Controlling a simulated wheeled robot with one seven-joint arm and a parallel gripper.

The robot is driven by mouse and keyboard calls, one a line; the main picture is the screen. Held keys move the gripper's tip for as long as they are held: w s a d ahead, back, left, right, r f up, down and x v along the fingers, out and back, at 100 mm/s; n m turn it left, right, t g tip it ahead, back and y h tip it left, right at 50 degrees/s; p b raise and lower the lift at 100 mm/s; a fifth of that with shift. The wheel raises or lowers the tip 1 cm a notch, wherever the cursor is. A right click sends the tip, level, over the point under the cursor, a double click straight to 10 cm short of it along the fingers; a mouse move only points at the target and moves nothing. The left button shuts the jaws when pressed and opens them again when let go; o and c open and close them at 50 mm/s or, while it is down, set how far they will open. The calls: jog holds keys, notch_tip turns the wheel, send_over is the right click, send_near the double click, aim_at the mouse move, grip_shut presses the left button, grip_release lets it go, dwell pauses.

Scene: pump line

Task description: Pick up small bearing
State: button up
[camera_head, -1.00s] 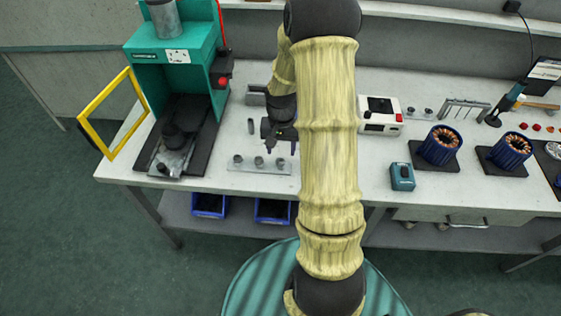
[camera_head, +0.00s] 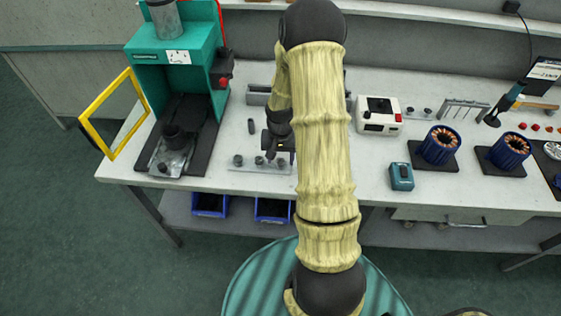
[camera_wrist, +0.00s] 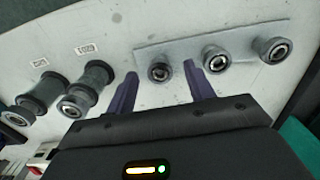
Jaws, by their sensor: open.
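A pale plate (camera_wrist: 183,58) carries three small dark ring-shaped bearings in a row. The bearing at the left end (camera_wrist: 160,72) in the wrist view looks the smallest; the middle one (camera_wrist: 215,59) and the right one (camera_wrist: 275,50) look a little larger. My gripper (camera_wrist: 160,71) is open, with one finger on each side of the left-end bearing; I cannot tell if they touch it. In the head view my gripper (camera_head: 271,157) is low over the right end of the plate (camera_head: 248,167) and partly hides that bearing.
Larger dark cylindrical parts (camera_wrist: 88,90) stand beside the plate, near small printed labels. A teal press (camera_head: 172,55) with a yellow frame (camera_head: 112,115) stands to the left. A white device (camera_head: 378,115) and blue-ringed stators (camera_head: 440,146) are to the right.

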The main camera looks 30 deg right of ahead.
jog(key=c, duration=0.9)
jog(key=shift+o, duration=0.2)
jog(key=shift+r, duration=0.1)
notch_tip(320, 180, up, 10)
jog(key=shift+b, duration=0.3)
